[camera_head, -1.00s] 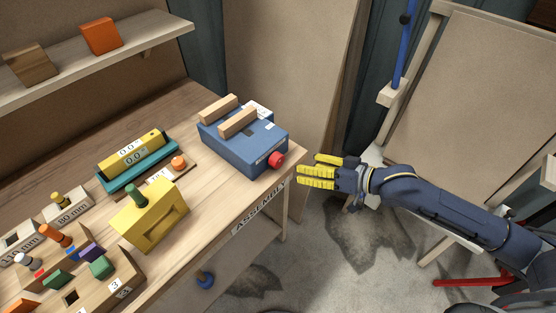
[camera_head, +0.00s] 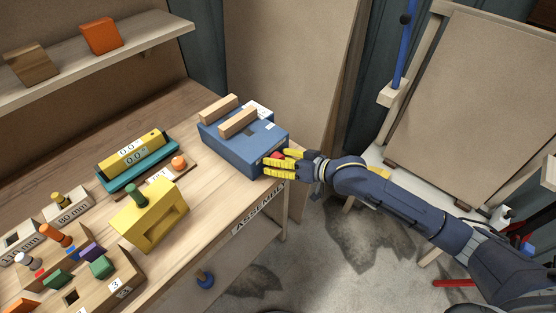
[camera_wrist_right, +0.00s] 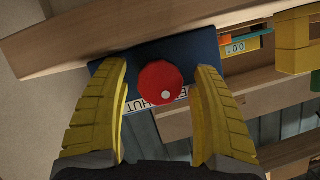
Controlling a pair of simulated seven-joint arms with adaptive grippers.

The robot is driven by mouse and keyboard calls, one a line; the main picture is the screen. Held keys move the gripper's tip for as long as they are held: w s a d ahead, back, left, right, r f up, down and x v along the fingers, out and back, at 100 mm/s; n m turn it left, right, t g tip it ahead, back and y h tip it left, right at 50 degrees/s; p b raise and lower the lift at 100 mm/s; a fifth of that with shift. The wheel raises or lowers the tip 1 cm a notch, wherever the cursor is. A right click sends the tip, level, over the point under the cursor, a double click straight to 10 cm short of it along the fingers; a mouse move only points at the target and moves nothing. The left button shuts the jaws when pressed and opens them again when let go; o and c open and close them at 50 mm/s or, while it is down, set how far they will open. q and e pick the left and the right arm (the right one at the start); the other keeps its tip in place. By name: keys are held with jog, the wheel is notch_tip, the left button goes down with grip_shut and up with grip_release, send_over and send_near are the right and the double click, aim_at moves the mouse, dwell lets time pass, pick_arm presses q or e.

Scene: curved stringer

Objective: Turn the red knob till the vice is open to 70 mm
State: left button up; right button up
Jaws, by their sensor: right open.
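The blue vice (camera_head: 240,142) sits at the bench's far right corner, with two wooden jaw blocks (camera_head: 228,115) standing apart on its top. Its red knob (camera_head: 277,156) is on the end facing my right gripper, partly hidden by the fingers. My right gripper (camera_head: 272,163) has its yellow fingers around the knob's sides. In the right wrist view the red knob (camera_wrist_right: 160,82), with a pale dot on its face, lies between the two open fingers, with a gap on each side. My left gripper is not in view.
A teal and yellow device with a display reading 0.0 (camera_head: 135,157) stands left of the vice. A yellow block with a green knob (camera_head: 150,215) stands in front. Wooden blocks with coloured pegs fill the bench's left.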

jog(key=shift+o, duration=0.3)
jog(key=c, duration=1.3)
jog(key=n+t+h, duration=0.1)
jog(key=n, duration=0.1)
jog(key=shift+n+h, duration=0.3)
jog(key=shift+f+n+t+h, duration=0.1)
jog(key=shift+n+t+h, duration=0.5)
jog(key=shift+n, duration=0.5)
jog(key=shift+c, duration=0.2)
jog(key=o, duration=1.3)
